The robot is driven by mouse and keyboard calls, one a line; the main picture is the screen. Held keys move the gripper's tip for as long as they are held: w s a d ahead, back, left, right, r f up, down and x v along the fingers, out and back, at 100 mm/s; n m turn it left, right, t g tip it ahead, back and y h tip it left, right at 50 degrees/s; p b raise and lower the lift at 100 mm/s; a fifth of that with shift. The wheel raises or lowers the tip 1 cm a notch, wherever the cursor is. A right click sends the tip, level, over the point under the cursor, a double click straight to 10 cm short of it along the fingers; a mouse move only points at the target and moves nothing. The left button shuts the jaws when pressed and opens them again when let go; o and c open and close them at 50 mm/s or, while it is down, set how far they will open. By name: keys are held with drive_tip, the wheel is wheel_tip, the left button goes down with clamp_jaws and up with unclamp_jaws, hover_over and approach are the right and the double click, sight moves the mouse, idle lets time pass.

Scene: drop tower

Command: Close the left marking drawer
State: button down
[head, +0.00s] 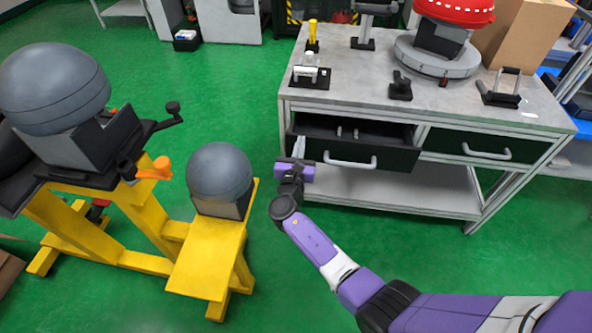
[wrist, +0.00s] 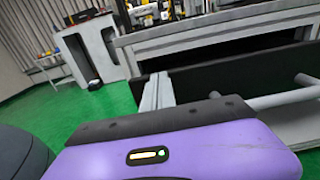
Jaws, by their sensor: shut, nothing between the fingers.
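The left marking drawer (head: 356,154) is pulled partly out from under the workbench top, and its inside with a few small items shows in the head view.
The right drawer (head: 465,147) looks shut. The workbench (head: 385,100) carries a red-topped device (head: 452,12), small fixtures and a cardboard box (head: 520,35). A yellow stand (head: 210,262) with grey domes is on the left. Green floor lies between it and the bench.

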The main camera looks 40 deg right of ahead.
drive_tip(key=b+x, duration=0.3)
drive_tip(key=x, duration=0.4)
drive_tip(key=shift+w+d, duration=0.25)
drive_tip(key=shift+d, duration=0.05)
drive_tip(key=shift+a, duration=0.1)
